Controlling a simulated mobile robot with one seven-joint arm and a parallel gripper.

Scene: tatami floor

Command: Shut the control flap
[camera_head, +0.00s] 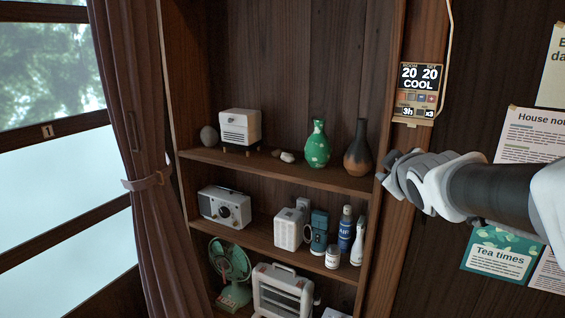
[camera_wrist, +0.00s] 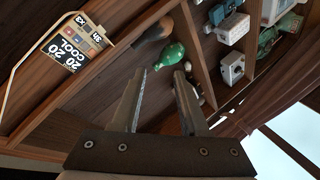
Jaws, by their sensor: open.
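The wall control unit (camera_head: 419,80) is mounted on the wooden post right of the shelves, its black screen reading "20 20 COOL". Below the screen, a row of small coloured buttons is exposed. Under them hangs a panel marked "3h" and "x3", which looks like the control flap (camera_head: 413,113) lowered open. The unit also shows rotated at upper left in the wrist view (camera_wrist: 66,48). My gripper (camera_head: 388,174) is below and slightly left of the unit, apart from it. In the wrist view its two fingers (camera_wrist: 160,74) are spread with nothing between them.
The shelves (camera_head: 280,172) left of the post hold a green vase (camera_head: 317,145), a dark bottle vase (camera_head: 358,150), a radio (camera_head: 225,207) and several other items. A pale cable (camera_head: 447,45) runs beside the unit. Notices (camera_head: 535,135) hang at right.

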